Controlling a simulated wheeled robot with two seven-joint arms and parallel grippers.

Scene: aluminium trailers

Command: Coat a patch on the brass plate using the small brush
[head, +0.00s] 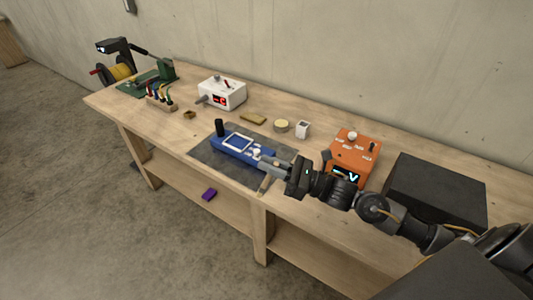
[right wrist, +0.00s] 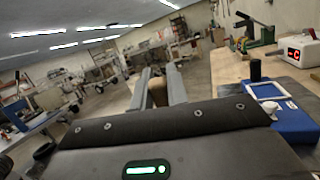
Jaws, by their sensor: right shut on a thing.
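My right gripper (head: 264,170) is over the front part of the dark mat, at the near end of the blue device. It is shut on a thin tan thing that looks like the small brush (head: 264,185), whose lower end points down near the bench's front edge. In the right wrist view a brown piece (right wrist: 158,92) shows between the two grey fingers (right wrist: 158,84). A flat yellowish piece, likely the brass plate (head: 253,118), lies on the bench behind the mat, apart from the gripper. My left gripper is not in view.
A blue device (head: 238,143) lies on the dark mat (head: 213,160). Behind are a round tin (head: 281,126), a white block (head: 303,129) and a white display box (head: 222,93). An orange box (head: 354,152) and a black box (head: 437,187) stand right. Bare wood surrounds the yellowish piece.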

